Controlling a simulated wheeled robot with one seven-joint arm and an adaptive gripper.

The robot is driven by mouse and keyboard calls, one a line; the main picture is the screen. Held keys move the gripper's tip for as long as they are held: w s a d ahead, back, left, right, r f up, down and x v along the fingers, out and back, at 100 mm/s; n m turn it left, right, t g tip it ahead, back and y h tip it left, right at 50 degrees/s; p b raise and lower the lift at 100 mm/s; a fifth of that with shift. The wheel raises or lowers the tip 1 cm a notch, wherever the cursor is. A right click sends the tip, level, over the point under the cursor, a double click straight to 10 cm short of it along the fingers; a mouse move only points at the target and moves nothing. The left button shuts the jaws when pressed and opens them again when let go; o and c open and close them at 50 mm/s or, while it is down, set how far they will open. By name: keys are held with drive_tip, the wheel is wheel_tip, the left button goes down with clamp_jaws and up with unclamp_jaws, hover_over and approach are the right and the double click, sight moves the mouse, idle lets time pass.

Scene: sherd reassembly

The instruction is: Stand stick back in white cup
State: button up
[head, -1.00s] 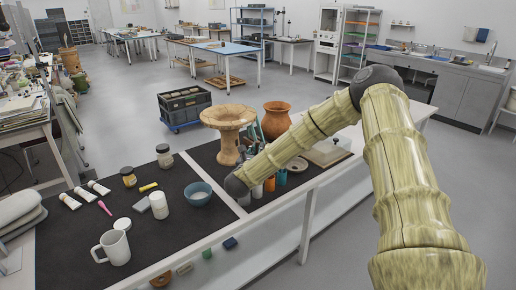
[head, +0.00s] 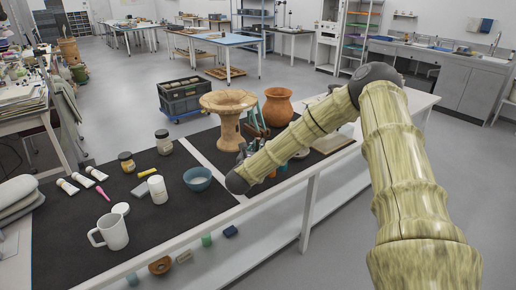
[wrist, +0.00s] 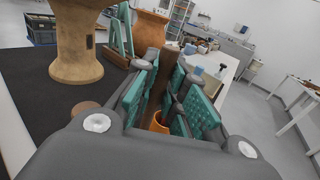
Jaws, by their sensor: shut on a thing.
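My gripper (wrist: 165,92) has teal pads and is shut on a thin brown stick (wrist: 154,88), which stands roughly upright between the pads in the wrist view. An orange container (wrist: 159,123) shows below and between the fingers. Whether the stick's lower end is inside it I cannot tell. In the head view the gripper is mostly hidden behind my arm. A white mug with a handle (head: 113,232) stands at the front left of the dark mat, well to the left of my arm. A smaller white cylinder (head: 157,190) stands farther back.
A blue bowl (head: 198,179) sits on the mat left of my arm. A large pedestal vessel (head: 229,118) and an orange vase (head: 278,107) stand close behind the gripper.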

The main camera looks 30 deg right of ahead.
drive_tip(key=shift+f+b, duration=1.55)
drive_tip(key=shift+f, duration=0.15)
drive_tip(key=o, duration=0.8)
drive_tip(key=shift+o, duration=0.2)
drive_tip(key=v, duration=1.2)
